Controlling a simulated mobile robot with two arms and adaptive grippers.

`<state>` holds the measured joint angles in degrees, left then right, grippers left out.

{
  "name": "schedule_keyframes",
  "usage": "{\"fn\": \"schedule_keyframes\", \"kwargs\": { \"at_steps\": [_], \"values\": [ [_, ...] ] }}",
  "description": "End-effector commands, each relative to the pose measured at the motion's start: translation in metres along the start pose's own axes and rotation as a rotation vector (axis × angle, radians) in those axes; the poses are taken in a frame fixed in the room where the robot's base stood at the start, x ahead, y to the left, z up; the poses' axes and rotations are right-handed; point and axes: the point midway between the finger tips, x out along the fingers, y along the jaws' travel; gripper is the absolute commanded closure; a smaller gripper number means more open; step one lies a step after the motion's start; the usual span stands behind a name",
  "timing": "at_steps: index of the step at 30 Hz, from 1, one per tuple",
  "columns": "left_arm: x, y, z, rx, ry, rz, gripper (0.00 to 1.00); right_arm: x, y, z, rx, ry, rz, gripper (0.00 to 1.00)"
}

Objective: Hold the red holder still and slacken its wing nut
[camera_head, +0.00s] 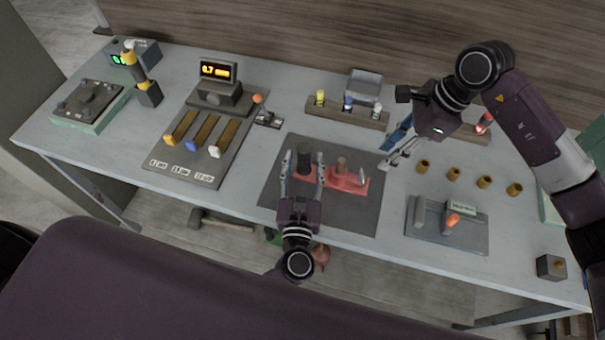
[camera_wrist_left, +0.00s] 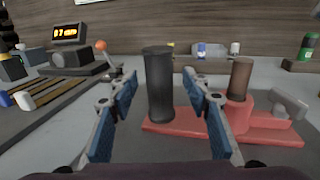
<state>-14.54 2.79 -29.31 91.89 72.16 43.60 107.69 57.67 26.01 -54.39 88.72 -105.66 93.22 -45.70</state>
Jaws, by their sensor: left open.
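The red holder (camera_head: 346,183) lies on the dark mat (camera_head: 353,219), with a dark upright cylinder (camera_head: 304,160) at its left end. In the left wrist view the holder's red base (camera_wrist_left: 270,131) also carries a brown post (camera_wrist_left: 240,79) and a grey winged piece (camera_wrist_left: 289,104), which looks like the wing nut. My left gripper (camera_head: 303,160) is open, its fingers on either side of the dark cylinder; in the wrist view a gap shows beside the cylinder (camera_wrist_left: 160,85). My right gripper (camera_head: 388,152) is right of and beyond the holder, apart from it, with its fingers spread.
A slotted board (camera_head: 186,146) with coloured sliders and a lever (camera_head: 265,111) stand to the left. A rack of small bottles (camera_head: 346,114) is behind the mat. Several brass cups (camera_head: 453,174) and a grey fixture (camera_head: 447,228) with an orange knob are to the right.

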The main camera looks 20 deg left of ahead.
Motion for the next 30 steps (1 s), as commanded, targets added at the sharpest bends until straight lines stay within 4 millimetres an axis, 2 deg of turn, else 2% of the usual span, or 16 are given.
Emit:
{"fn": "schedule_keyframes", "kwargs": {
  "at_steps": [6,14,26,30],
  "values": [
    [0.015,0.0,0.0,0.0,0.001,0.0,0.56,0.0,0.0,0.0,0.0,0.0,0.0,0.71],
    [0.016,0.0,0.0,0.0,0.001,0.0,0.56,0.0,0.0,0.0,0.0,0.0,0.0,0.71],
    [0.016,0.001,0.0,0.0,0.001,0.0,1.0,0.0,0.0,0.0,0.0,0.0,0.0,0.71],
    [0.016,0.001,0.0,0.0,0.001,0.0,1.0,0.0,0.0,0.0,0.0,0.0,0.0,0.71]
  ]
}}
